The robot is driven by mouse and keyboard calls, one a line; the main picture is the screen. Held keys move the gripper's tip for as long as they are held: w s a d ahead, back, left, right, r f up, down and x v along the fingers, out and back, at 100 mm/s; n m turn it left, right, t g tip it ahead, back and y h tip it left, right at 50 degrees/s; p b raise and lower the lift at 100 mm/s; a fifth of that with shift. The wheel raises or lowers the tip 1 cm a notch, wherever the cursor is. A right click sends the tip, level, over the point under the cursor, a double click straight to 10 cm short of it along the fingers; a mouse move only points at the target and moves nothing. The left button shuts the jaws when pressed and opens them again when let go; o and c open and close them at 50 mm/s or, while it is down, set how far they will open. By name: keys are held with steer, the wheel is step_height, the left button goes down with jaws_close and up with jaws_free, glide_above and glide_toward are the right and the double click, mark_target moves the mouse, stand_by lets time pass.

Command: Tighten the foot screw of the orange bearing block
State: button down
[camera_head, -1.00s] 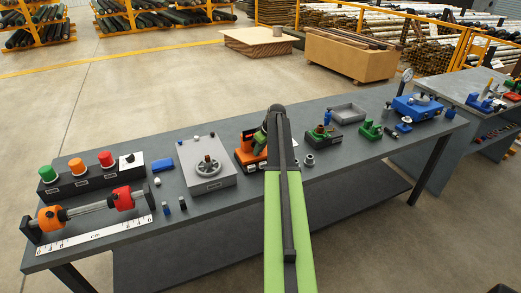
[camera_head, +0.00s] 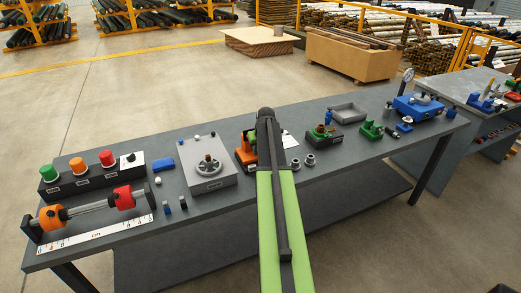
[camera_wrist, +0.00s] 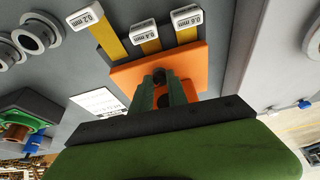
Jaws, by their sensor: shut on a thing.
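The orange block (camera_wrist: 185,66), which I take as the bearing block, fills the middle of the wrist view. In the head view the orange block (camera_head: 246,155) is partly hidden behind my arm. My gripper (camera_wrist: 162,84) points at the block, its two green fingers close together and shut around a small dark round part (camera_wrist: 159,76), seemingly the screw head. The fingers hide most of that part, and I cannot see how deep it sits.
Yellow strips tagged 0.2 mm (camera_wrist: 87,17), 0.4 mm (camera_wrist: 144,31) and 0.6 mm (camera_wrist: 186,17) lie at the block. A white card (camera_wrist: 98,102) and grey rings (camera_wrist: 38,34) lie left. A grey handwheel unit (camera_head: 208,170) stands left of the block in the head view.

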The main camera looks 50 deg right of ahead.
steer(key=shift+m, duration=0.3)
steer(key=c, duration=1.3)
jaws_free()
steer(key=shift+d, duration=0.1)
steer(key=shift+c, duration=0.2)
steer(key=shift+o, duration=0.2)
steer(key=p+v, duration=1.6)
steer(key=v, duration=0.1)
steer(key=shift+a, duration=0.25)
steer(key=shift+r, duration=0.15)
